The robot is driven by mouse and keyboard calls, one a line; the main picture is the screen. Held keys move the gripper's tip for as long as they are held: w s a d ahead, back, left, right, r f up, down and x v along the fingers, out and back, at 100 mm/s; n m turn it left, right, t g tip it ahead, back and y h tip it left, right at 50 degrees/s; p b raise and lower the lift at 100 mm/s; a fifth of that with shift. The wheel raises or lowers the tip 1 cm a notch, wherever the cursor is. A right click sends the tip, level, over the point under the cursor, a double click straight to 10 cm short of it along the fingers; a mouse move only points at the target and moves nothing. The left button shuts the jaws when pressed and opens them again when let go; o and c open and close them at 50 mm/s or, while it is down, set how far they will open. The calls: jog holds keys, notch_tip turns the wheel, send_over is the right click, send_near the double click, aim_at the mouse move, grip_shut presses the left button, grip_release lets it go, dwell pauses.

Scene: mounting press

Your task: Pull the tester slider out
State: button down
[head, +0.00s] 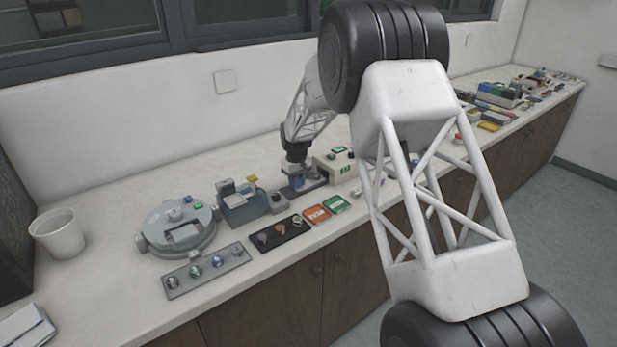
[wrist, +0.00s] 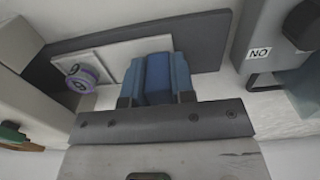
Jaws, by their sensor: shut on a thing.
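The tester is a cream box with a green display (head: 338,166) in the head view. A cream housing (wrist: 28,85) stands at the left of the wrist view. Beside it a pale slider plate (wrist: 112,66) lies over a dark flat base (wrist: 205,48) and carries a small purple-rimmed disc (wrist: 82,78). My gripper (head: 293,172) is low at the bench, just left of the tester. In the wrist view its blue-padded fingers (wrist: 157,78) are shut on a dark blue block (wrist: 158,80), seemingly the slider's handle. How the block joins the plate is hidden.
A grey device labelled "NO" (wrist: 262,50) stands close on the right in the wrist view. In the head view a blue-grey machine (head: 238,208), a round grey press (head: 165,242), a black tray (head: 262,244) and orange (head: 317,214) and green (head: 337,205) cards are left or in front.

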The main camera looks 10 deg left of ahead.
aim_at(286, 193)
jog(key=s+a, duration=0.3)
jog(key=shift+s+a, duration=0.2)
jog(key=shift+a, duration=0.05)
jog(key=c, duration=1)
grip_release()
jog(key=shift+o, duration=0.2)
notch_tip(286, 193, up, 8)
jog(key=shift+d, duration=0.1)
